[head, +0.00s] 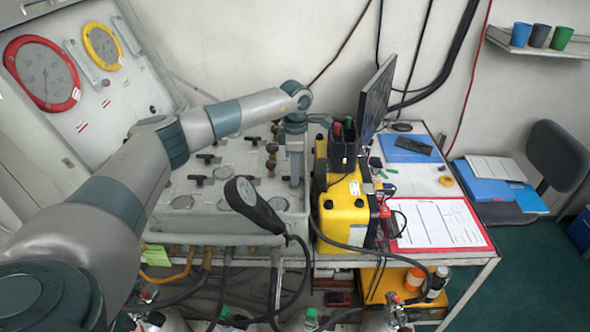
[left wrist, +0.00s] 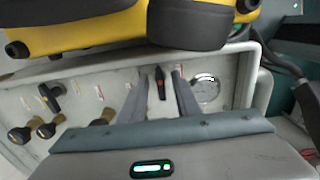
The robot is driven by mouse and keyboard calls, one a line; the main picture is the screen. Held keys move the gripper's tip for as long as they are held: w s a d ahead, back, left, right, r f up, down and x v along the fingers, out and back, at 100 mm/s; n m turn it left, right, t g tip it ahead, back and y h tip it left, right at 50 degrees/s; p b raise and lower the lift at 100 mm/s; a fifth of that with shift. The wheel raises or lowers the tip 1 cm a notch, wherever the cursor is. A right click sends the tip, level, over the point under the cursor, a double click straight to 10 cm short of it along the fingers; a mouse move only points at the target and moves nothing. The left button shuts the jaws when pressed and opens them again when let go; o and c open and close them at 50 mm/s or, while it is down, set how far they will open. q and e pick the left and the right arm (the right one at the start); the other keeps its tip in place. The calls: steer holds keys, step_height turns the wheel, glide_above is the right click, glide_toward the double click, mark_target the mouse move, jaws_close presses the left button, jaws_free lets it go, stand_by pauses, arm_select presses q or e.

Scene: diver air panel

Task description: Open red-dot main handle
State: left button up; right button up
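The main handle (left wrist: 161,85), a slim dark lever with a small red mark at its tip, stands on the pale panel face in the left wrist view. My left gripper (left wrist: 160,70) is open, with one grey finger on each side of the handle and visible gaps between. In the head view, my left gripper (head: 295,178) points down over the right end of the panel (head: 225,162) and hides the handle. My right gripper is in neither view.
Several black T-handles (head: 205,158) and brass knobs (left wrist: 45,128) stand left of the handle. A small round gauge (left wrist: 206,88) lies right of it. A yellow-black case (head: 345,210) stands close to the panel's right side.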

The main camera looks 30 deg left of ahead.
arm_select(q)
jaws_close()
